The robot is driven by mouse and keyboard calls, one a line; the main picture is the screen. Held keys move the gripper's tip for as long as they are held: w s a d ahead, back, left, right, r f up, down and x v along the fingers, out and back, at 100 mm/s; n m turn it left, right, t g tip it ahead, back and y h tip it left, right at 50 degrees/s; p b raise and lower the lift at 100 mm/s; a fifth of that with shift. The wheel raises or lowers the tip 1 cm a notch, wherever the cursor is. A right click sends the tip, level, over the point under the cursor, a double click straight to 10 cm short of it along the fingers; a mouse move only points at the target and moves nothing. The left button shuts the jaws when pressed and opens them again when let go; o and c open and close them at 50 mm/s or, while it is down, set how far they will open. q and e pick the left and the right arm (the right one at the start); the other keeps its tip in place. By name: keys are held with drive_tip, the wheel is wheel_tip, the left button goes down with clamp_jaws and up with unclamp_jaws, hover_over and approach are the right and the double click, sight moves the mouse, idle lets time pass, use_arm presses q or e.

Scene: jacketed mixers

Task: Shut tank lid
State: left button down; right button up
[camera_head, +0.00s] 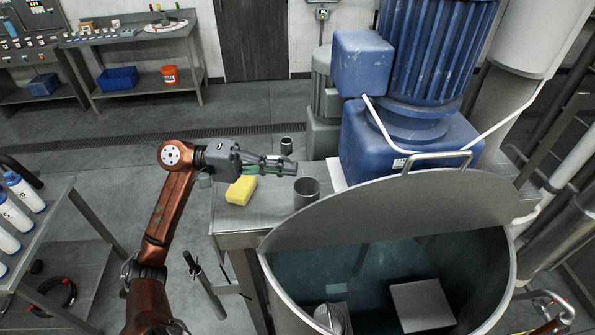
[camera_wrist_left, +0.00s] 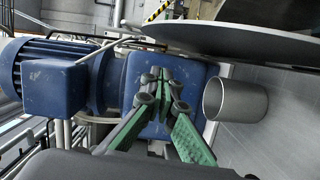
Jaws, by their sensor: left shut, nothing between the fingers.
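The tank (camera_head: 280,291) is a large steel vessel at the lower right of the head view, open at the front. Its grey lid (camera_head: 390,205) stands tilted up, hinged across the middle of the opening, with a bar handle (camera_head: 437,156) at its top edge. The lid also shows at the top right of the left wrist view (camera_wrist_left: 250,40). My left gripper (camera_head: 292,166) is shut and empty, above the side table and left of the lid, apart from it. In the left wrist view its green fingers (camera_wrist_left: 158,84) meet in front of the blue motor housing. My right gripper is not in view.
A steel cup (camera_head: 306,192) and a yellow sponge (camera_head: 241,190) stand on the side table (camera_head: 240,222) under my left gripper. A big blue motor (camera_head: 405,150) stands behind the lid. Pipes crowd the right edge. A bottle rack (camera_head: 40,235) is at left.

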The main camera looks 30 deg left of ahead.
use_arm(q)
drive_tip(key=d+p, duration=0.5)
drive_tip(key=d, duration=0.5)
drive_tip(key=shift+s+f, duration=0.25)
